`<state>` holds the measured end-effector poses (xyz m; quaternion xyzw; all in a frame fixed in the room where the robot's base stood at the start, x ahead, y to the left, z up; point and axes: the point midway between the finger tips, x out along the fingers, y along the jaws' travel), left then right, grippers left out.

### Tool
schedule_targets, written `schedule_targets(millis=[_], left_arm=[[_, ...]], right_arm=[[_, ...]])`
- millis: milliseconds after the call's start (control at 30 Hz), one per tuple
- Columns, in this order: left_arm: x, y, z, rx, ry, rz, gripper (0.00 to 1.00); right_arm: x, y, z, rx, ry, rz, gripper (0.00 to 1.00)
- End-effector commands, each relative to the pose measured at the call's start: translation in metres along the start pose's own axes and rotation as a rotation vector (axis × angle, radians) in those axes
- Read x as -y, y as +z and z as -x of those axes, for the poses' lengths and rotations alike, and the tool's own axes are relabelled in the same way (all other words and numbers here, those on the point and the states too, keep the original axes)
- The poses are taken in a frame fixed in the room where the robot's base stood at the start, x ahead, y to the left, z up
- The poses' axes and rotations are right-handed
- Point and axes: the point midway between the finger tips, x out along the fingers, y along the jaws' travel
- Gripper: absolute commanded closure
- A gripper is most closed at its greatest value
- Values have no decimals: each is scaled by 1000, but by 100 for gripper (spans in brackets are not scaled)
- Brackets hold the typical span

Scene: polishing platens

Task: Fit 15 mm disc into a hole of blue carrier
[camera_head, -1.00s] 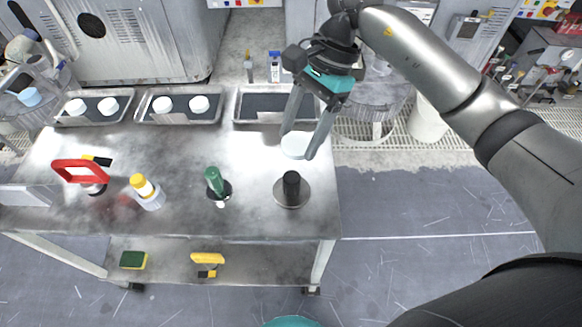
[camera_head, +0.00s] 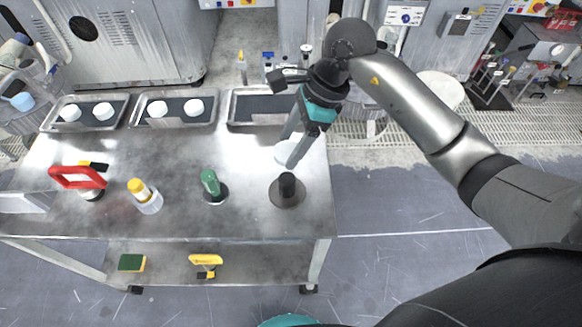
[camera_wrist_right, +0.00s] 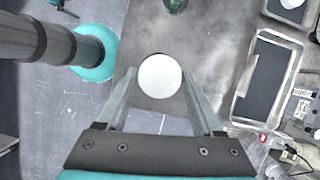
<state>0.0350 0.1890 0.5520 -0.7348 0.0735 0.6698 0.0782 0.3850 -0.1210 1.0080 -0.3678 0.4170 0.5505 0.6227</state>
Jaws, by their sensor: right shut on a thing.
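My right gripper (camera_head: 288,152) is at the right end of the metal table, with its fingers pointing down. It is shut on a round white disc (camera_head: 281,150), seen flat side up between the fingertips. In the right wrist view the disc (camera_wrist_right: 160,76) sits between the two fingers, with the floor and table edge behind it. The disc's size cannot be read. I cannot make out a blue carrier in either current view. My left gripper is not in view.
The table (camera_head: 120,222) has two trays (camera_head: 138,122) with white discs and an empty tray (camera_head: 233,121) along its back. A black-knobbed weight (camera_head: 287,188) stands near the gripper. A green-handled tool (camera_head: 211,184), yellow-capped bottle (camera_head: 145,196) and red-handled tool (camera_head: 78,178) stand further left.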

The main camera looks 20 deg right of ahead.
Motion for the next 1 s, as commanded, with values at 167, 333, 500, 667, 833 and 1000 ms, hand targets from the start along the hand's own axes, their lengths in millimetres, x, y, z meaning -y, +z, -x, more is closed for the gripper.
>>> schedule_targets(millis=[167,333,500,667,833,1000], left_arm=[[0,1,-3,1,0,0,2],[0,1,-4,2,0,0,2],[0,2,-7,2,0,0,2],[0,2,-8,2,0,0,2],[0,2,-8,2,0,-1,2],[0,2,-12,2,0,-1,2]], right_arm=[[0,-12,-30,2,0,-1,90],[1,-16,-39,3,-1,0,90],[0,-24,-60,2,2,-2,90],[0,-31,-76,1,-1,0,90],[1,-31,-75,1,-2,1,90],[1,-32,-78,1,-2,2,31]])
